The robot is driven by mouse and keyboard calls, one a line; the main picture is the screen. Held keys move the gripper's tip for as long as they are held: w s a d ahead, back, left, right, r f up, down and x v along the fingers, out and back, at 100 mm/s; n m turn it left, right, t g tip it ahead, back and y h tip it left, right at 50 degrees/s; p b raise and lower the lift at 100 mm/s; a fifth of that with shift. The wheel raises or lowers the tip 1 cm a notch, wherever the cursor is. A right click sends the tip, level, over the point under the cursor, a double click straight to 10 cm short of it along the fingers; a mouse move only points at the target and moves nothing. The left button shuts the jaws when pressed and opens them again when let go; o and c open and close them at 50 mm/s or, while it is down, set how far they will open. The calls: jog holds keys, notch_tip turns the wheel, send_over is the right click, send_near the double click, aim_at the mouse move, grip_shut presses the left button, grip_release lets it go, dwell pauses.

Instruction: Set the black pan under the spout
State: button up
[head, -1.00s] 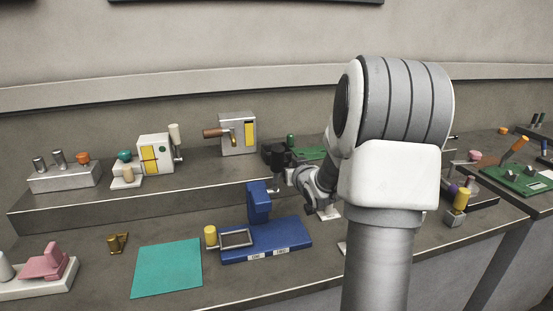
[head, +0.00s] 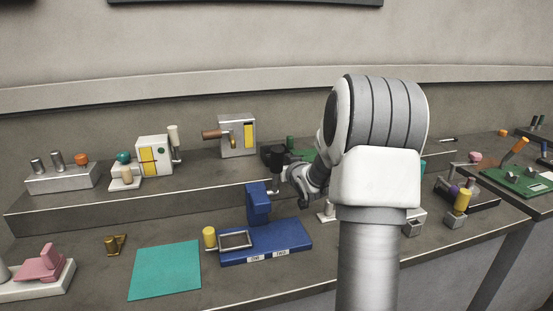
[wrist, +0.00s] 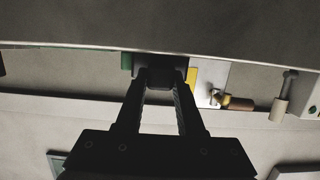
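A shallow square dish with a dark rim (head: 236,240), likely the black pan, rests on the left part of a blue base (head: 290,238) in the head view. A short yellow cylinder (head: 210,237) adjoins its left side. A blue post (head: 258,206) with an overhanging top, perhaps the spout, stands at the base's back edge. My gripper (wrist: 160,76) is away from the dish, beyond the post near the raised shelf. In the wrist view its two dark fingers run to a dark block at their tips. Whether they hold it is unclear. My arm hides much of the right.
A silver box (head: 238,136) with a brown handle and a white box (head: 154,155) stand on the raised shelf. A teal mat (head: 165,269) lies left of the blue base. A yellow-topped block (head: 462,201) stands far right.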

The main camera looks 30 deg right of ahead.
grip_shut()
jog(key=shift+r, duration=0.2)
jog(key=shift+r+p, duration=1.45)
jog(key=shift+r, duration=0.4)
